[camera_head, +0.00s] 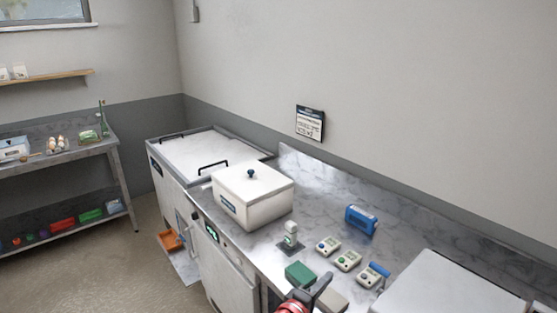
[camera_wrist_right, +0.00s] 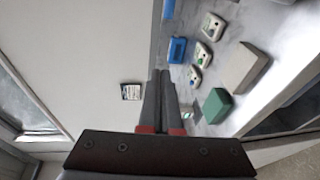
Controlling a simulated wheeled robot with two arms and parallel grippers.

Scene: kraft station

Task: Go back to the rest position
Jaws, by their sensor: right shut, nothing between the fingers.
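My right gripper (camera_head: 322,284) shows at the bottom edge of the head view, above the front part of the marble counter (camera_head: 262,248). In the right wrist view its two dark fingers (camera_wrist_right: 160,76) lie together, shut, with nothing between them. The green block (camera_head: 300,274) is just left of the gripper in the head view; it also shows in the wrist view (camera_wrist_right: 216,105). I see no contact between gripper and block. My left gripper is not in view.
A lidded white box (camera_head: 253,207) stands on the counter, beside a metal-topped unit (camera_head: 190,152). Several small devices (camera_head: 347,261) and a blue case (camera_head: 361,220) lie behind the gripper. A side table (camera_head: 60,162) is at far left. The air above the counter is free.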

